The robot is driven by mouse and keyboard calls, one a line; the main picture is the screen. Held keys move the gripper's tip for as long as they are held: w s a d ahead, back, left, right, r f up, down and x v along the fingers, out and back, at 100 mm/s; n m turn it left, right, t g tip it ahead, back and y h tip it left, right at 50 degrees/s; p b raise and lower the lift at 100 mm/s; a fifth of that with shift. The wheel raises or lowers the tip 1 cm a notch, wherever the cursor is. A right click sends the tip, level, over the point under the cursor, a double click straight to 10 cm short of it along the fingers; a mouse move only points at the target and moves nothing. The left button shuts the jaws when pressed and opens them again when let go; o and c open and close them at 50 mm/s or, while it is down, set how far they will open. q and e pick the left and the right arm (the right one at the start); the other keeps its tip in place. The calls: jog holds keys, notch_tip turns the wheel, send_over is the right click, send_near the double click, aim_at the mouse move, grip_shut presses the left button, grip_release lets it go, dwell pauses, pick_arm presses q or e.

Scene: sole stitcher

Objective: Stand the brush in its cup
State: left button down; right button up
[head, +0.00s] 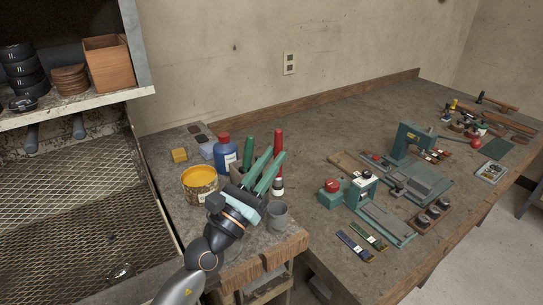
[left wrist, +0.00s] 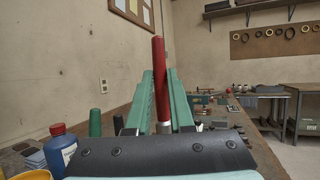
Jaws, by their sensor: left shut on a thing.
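The brush (head: 278,141) has a long red handle that points up. In the left wrist view the brush (left wrist: 160,80) stands between the two green fingers, with a pale metal band low on it; its lower end is hidden behind my gripper body. My left gripper (head: 274,156) is shut on it above the near left part of the bench. A small grey cup (head: 278,217) stands just right of my wrist, near the bench's front edge; I cannot tell for sure that it is the brush's cup. My right gripper is not in view.
A yellow tin (head: 199,183), a blue bottle (head: 225,155) with a red cap and a green-handled tool (head: 249,148) stand close around my left gripper. A green stitching machine (head: 360,190) and several tools stand to the right on the bench (head: 315,150). A mesh surface lies left.

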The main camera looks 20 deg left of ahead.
aim_at(274, 190)
pick_arm(q)
jog(key=shift+f+b, duration=3.8)
jog(key=shift+f, duration=0.5)
jog(key=c, duration=0.7)
grip_release()
jog(key=b+v, duration=0.3)
jog(key=v, duration=0.5)
jog(key=shift+f, duration=0.2)
jog(key=b+v, duration=0.1)
jog(key=v, duration=0.2)
jog(key=shift+s+a+b, duration=0.1)
jog(key=shift+s+b, duration=0.1)
jog(key=shift+b, duration=0.1)
jog(key=shift+s+a, duration=0.15)
jog(key=shift+s, duration=0.35)
